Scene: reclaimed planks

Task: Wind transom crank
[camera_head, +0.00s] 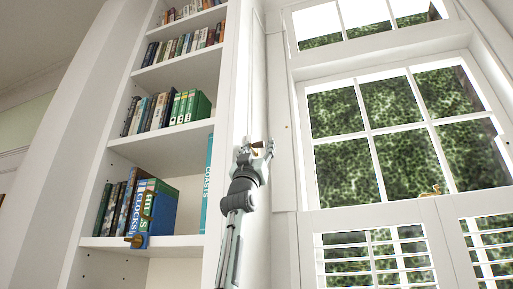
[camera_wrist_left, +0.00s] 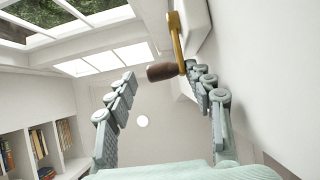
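The transom crank shows in the left wrist view as a brass arm (camera_wrist_left: 176,38) with a dark brown knob (camera_wrist_left: 162,71), on a white mount at the wall. In the head view only a small brown bit of it (camera_head: 257,144) shows, mostly hidden by my left gripper (camera_head: 257,149). My left gripper is open, its fingers apart. In the left wrist view the knob appears between the fingertips, nearer the right finger; I cannot tell whether they touch. The transom window (camera_head: 325,42) is above the main window. My right gripper is not in view.
A white bookshelf (camera_head: 165,147) with several rows of books stands left of my left arm. An orange and brass object (camera_head: 137,240) is at its lower shelf edge. The paned window (camera_head: 390,125) and louvred shutters (camera_head: 375,258) are at the right.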

